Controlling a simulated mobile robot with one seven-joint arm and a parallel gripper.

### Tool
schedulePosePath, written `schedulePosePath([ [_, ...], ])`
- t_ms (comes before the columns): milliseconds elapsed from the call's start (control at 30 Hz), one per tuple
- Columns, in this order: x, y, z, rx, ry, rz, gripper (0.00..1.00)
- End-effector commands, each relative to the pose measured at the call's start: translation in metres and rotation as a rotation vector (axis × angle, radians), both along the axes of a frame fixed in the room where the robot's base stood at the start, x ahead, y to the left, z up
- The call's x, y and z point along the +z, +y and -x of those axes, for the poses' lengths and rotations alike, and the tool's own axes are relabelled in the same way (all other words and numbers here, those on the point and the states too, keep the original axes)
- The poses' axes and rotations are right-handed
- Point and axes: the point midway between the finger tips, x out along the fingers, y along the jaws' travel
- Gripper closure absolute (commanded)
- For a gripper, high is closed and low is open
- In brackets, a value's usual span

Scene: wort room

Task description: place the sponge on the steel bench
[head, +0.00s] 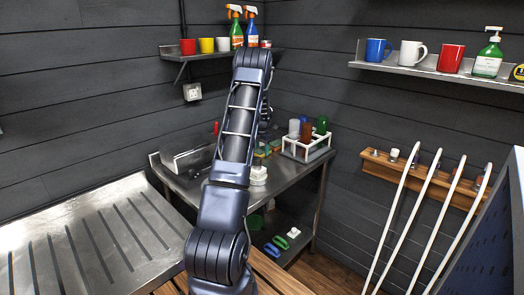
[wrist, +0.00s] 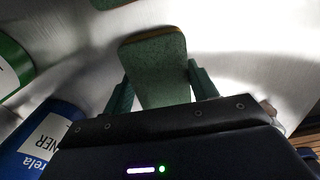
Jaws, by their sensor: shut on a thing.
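In the wrist view my gripper (wrist: 158,78) is shut on a green sponge (wrist: 155,62) with a thin yellow-brown edge. The sponge sticks out beyond the fingers over a bright steel surface. I cannot tell whether it touches that surface. In the head view the steel bench (head: 290,178) stands in the corner, and my arm reaches out over it.
A white rack (head: 306,150) with coloured bottles stands at the bench's back right. Wall shelves (head: 430,72) hold mugs and bottles. A ribbed steel drainer (head: 90,235) fills the lower left.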

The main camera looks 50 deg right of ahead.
Motion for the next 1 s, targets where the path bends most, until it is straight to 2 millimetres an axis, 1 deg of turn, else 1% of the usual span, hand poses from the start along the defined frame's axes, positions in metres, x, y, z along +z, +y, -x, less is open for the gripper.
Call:
schedulePosePath([
  [333,-0.003,0.000,0.000,0.000,0.000,0.000,0.63],
  [367,-0.003,0.000,0.000,0.000,0.000,0.000,0.38],
  [400,-0.002,0.000,0.000,0.000,0.000,0.000,0.30],
  [467,-0.002,0.000,0.000,0.000,0.000,0.000,0.20],
  [767,-0.001,0.000,0.000,0.000,-0.001,0.001,0.20],
  [867,0.005,0.000,-0.001,0.000,-0.002,0.002,0.20],
  [967,0.017,-0.001,-0.001,0.000,-0.002,0.002,0.20],
  [1000,0.024,-0.001,-0.001,0.000,-0.002,0.002,0.20],
])
